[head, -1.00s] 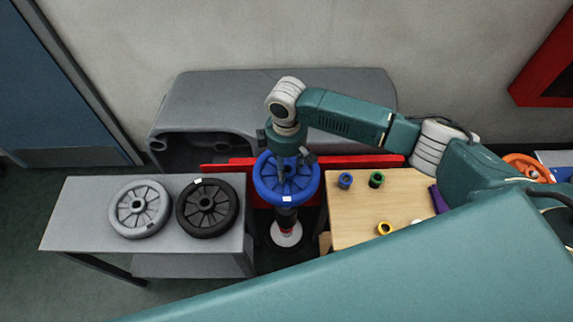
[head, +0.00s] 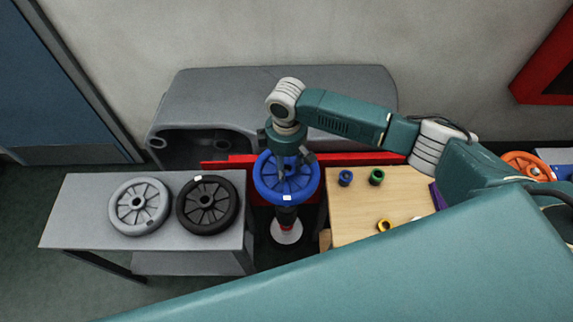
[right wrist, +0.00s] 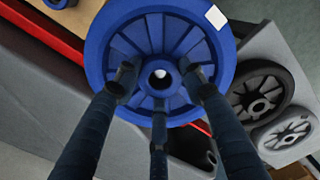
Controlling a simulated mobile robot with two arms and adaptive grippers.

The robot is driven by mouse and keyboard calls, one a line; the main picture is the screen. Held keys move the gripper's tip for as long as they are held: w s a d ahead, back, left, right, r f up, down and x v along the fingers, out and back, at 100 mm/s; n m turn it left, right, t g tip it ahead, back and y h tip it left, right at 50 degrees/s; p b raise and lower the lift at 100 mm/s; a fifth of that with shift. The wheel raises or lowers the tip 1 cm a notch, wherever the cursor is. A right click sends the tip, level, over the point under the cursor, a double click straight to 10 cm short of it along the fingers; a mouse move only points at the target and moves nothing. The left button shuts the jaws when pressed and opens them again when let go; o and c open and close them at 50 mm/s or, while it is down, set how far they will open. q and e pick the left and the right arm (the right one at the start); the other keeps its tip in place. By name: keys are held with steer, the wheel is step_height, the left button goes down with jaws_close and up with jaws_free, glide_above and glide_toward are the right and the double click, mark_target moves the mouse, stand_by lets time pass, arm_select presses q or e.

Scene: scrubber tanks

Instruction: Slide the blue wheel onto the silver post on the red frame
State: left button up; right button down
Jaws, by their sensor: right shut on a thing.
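The blue wheel (head: 287,190) is level over the red frame (head: 240,163), between the two tables. My right gripper (head: 288,163) points down from above and is shut on the wheel's hub. In the right wrist view, its three fingers (right wrist: 158,84) sit around the hub of the blue wheel (right wrist: 205,95). A small bright round spot, possibly the tip of the silver post (right wrist: 160,73), shows in the hub's centre hole. The rest of the post is hidden, so I cannot tell how far down the wheel sits. My left gripper is not in view.
A grey table (head: 75,215) at left bears a grey wheel (head: 139,206) and a black wheel (head: 208,205). A wooden table (head: 350,220) at right bears small coloured rings. A dark column with a white disc (head: 286,232) stands below the blue wheel. A grey tank (head: 230,95) stands behind.

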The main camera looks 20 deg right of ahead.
mark_target(287, 172)
steer(key=shift+f+b, duration=0.55)
steer(key=shift+f, duration=0.6)
stand_by(0.7)
steer(key=shift+f+p, duration=0.9)
steer(key=shift+p, duration=0.45)
stand_by(3.7)
steer(key=c, duration=1)
jaws_free()
steer(key=shift+s+f, duration=0.1)
